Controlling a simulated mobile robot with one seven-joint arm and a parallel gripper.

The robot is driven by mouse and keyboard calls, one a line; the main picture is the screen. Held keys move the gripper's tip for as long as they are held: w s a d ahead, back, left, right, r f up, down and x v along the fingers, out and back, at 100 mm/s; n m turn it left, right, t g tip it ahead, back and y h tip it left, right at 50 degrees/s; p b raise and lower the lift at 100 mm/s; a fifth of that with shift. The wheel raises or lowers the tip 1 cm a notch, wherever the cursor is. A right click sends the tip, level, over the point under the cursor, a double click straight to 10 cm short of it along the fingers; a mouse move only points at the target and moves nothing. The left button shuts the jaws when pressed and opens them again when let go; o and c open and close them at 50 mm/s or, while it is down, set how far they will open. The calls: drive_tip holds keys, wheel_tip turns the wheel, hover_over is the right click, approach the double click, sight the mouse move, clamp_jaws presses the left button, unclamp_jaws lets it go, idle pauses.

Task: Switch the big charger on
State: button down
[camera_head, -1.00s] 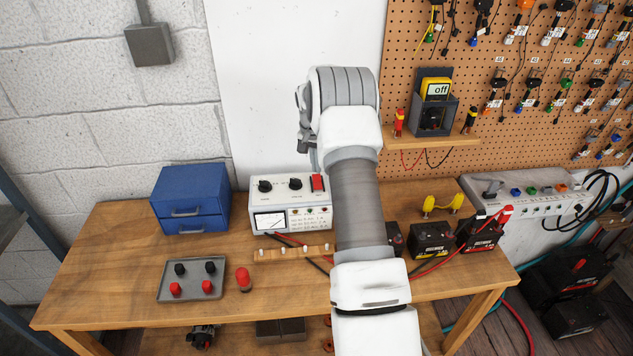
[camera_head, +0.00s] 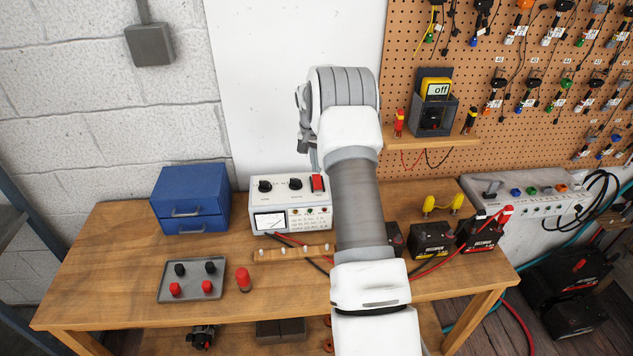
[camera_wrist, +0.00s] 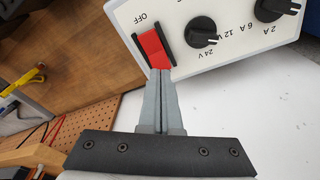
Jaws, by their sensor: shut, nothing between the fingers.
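The big charger (camera_head: 290,205) is a white box at the back of the workbench, with two black knobs, a meter and a red rocker switch (camera_head: 318,183) at its top right. In the wrist view the red switch (camera_wrist: 153,48) sits in a black frame, with "OFF" printed beside its far end. My gripper (camera_wrist: 160,72) is shut and empty, its fingertips at the switch's near end, touching it or very close. In the head view my gripper is mostly hidden by my arm, above the charger's right side. A knob (camera_wrist: 201,32) beside the switch points near "24V".
A blue drawer box (camera_head: 190,198) stands left of the charger. A wooden strip with pegs (camera_head: 292,253) and leads lie in front. A tray with red and black caps (camera_head: 193,280) is at front left. Batteries (camera_head: 432,240) stand at right. A meter (camera_head: 435,90) reads "off".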

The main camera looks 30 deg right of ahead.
drive_tip(key=shift+f+b, duration=0.7)
drive_tip(key=shift+f, duration=0.35)
idle(0.9)
drive_tip(key=shift+r+p, duration=1.75)
drive_tip(key=shift+r, duration=1.8)
drive_tip(key=s+a+r+n+t+b, duration=0.1)
drive_tip(key=s+a+r+n, duration=0.2)
drive_tip(key=s+a+r, duration=0.45)
drive_tip(key=s+a+r+n+t+b, duration=0.15)
drive_tip(key=s+a+r, duration=0.35)
drive_tip(key=a+r, duration=0.55)
drive_tip(key=s+a+n+t+b, duration=0.1)
drive_tip(key=s+a+n, duration=0.2)
drive_tip(key=s, duration=0.8)
drive_tip(key=s+a+f+n+t+y, duration=0.1)
drive_tip(key=s+a+n, duration=0.2)
drive_tip(key=s+a, duration=0.5)
drive_tip(key=s, duration=0.4)
drive_tip(key=shift+f+n+b, duration=0.25)
drive_tip(key=shift+n+b, duration=0.1)
